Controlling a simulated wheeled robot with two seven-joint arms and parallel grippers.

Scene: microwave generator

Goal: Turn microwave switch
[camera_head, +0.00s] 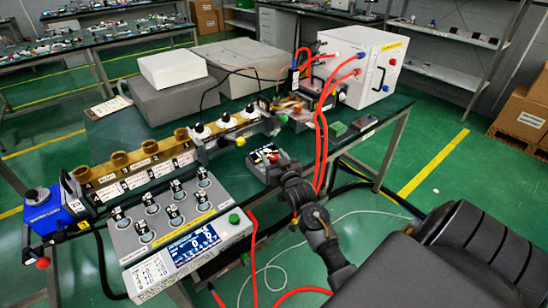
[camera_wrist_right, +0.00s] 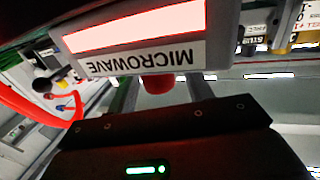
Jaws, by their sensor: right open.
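A small dark control box (camera_head: 256,168) with a pale top panel sits at the front edge of the green bench. In the right wrist view a panel (camera_wrist_right: 140,57) marked MICROWAVE, upside down, with a brightly lit display fills the top. A round red knob (camera_wrist_right: 157,84) sticks out just below this panel. My right gripper (camera_head: 277,164) is at the control box, its arm rising from the lower right. In the wrist view its two fingers stand apart, one on each side of the red knob. I cannot tell whether they touch it. My left gripper is not in view.
A grey console (camera_head: 172,222) with several knobs and a lit screen stands at the front left. A white cabinet (camera_head: 362,65) with red cables stands at the back right. The red cables (camera_head: 321,150) hang close behind my right wrist. Open green floor lies to the right.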

